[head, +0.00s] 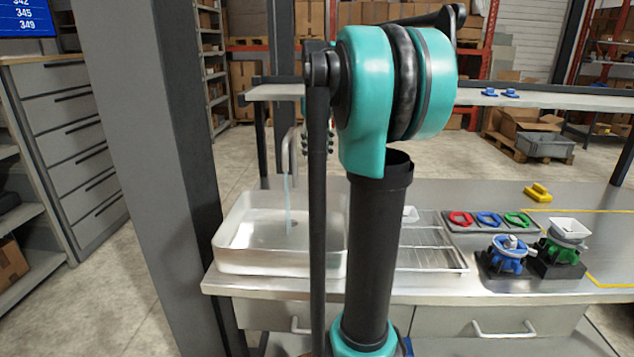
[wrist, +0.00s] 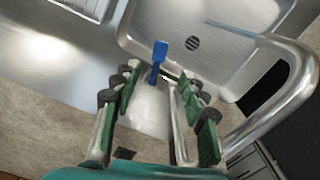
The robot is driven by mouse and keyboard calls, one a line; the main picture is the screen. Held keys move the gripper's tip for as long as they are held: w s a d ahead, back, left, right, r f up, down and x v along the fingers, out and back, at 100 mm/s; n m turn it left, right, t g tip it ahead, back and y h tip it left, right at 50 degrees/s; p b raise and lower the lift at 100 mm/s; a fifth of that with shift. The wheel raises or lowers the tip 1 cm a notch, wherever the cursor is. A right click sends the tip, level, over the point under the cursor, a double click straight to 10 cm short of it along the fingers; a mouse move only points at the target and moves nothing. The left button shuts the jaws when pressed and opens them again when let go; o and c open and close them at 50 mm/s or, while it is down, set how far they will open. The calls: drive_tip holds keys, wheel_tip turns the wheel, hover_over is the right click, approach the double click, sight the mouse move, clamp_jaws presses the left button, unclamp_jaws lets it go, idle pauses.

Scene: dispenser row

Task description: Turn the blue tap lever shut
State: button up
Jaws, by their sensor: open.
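The blue tap lever (wrist: 158,58) shows in the wrist view, just beyond and between the fingertips of my gripper (wrist: 157,77). My gripper is open, its green-padded fingers on either side of the lever's line, with no clear contact visible. The chrome tap spout (wrist: 303,85) curves along the right of that view. In the head view the tap (head: 288,150) stands behind the sink, and a thin pale-blue stream (head: 288,205) falls from it. My arm hides the lever and most of my gripper there.
The steel sink (head: 235,262) also shows in the wrist view, with its drain (wrist: 192,43). To its right are a wire rack (head: 432,258), a tray of coloured rings (head: 455,232) and blue (head: 507,262) and green (head: 562,250) dispensers. A shelf (head: 560,100) runs above the counter.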

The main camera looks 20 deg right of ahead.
sight(317, 187)
wheel_tip(317, 187, down, 10)
drive_tip(key=shift+r, duration=0.15)
idle(0.3)
clamp_jaws()
